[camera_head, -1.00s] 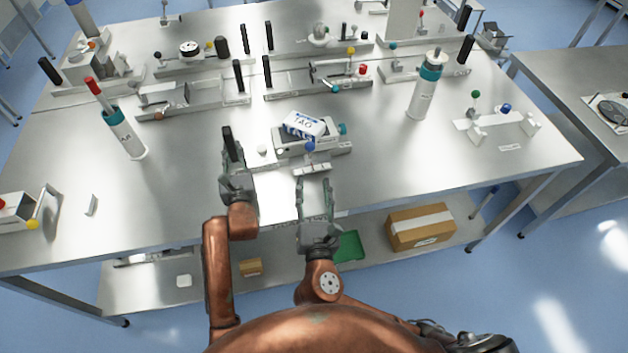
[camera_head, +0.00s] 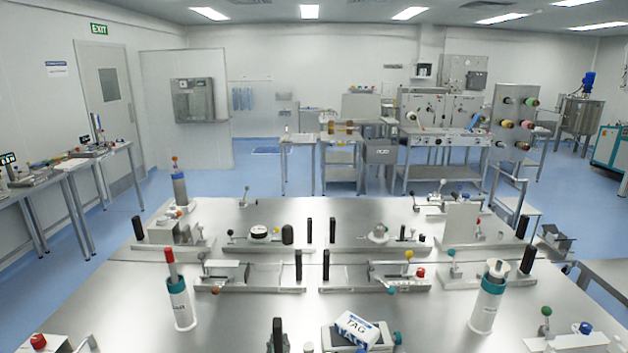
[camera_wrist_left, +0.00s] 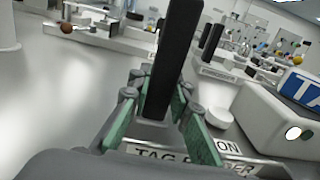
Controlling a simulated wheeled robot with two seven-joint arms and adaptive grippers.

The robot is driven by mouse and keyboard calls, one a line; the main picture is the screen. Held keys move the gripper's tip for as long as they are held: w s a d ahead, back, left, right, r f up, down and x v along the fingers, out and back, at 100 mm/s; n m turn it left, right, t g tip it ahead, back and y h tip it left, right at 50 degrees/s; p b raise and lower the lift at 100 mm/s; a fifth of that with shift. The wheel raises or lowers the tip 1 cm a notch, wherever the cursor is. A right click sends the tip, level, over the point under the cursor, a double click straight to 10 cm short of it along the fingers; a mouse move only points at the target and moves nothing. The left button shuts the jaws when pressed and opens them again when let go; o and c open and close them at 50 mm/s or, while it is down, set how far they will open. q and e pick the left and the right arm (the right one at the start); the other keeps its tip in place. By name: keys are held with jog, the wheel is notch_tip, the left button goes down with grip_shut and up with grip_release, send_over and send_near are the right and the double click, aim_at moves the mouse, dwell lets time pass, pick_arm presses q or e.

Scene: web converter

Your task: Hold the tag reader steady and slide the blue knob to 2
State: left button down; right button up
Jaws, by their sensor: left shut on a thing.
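The tag reader (camera_head: 335,341) is at the bottom edge of the head view, cut off by the frame, with the white and blue TAG box (camera_head: 357,326) lying on top. Its upright black handle (camera_head: 277,332) stands to its left. In the left wrist view, my left gripper (camera_wrist_left: 160,90) has its green fingers on both sides of this black handle (camera_wrist_left: 178,45) and is shut on it. The pale reader body (camera_wrist_left: 262,108) is to the right, above a partly covered TAG READER label (camera_wrist_left: 185,160). The blue knob and its scale are out of view. My right gripper is not in view.
A white bottle with a teal collar (camera_head: 487,303) stands right of the reader; another bottle (camera_head: 181,305) with a red-topped stick stands left. Slide fixtures (camera_head: 250,278) with black handles line the table behind. Bare steel tabletop (camera_head: 125,300) shows at left.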

pick_arm(q)
jog(key=shift+a+f, duration=0.15)
jog(key=shift+f, duration=0.15)
jog(key=c, duration=2)
grip_release()
jog(key=shift+w, duration=0.1)
jog(key=shift+o, duration=1.4)
jog(key=shift+r, duration=0.25)
jog(key=s, duration=1.2)
jog(key=shift+d, duration=0.35)
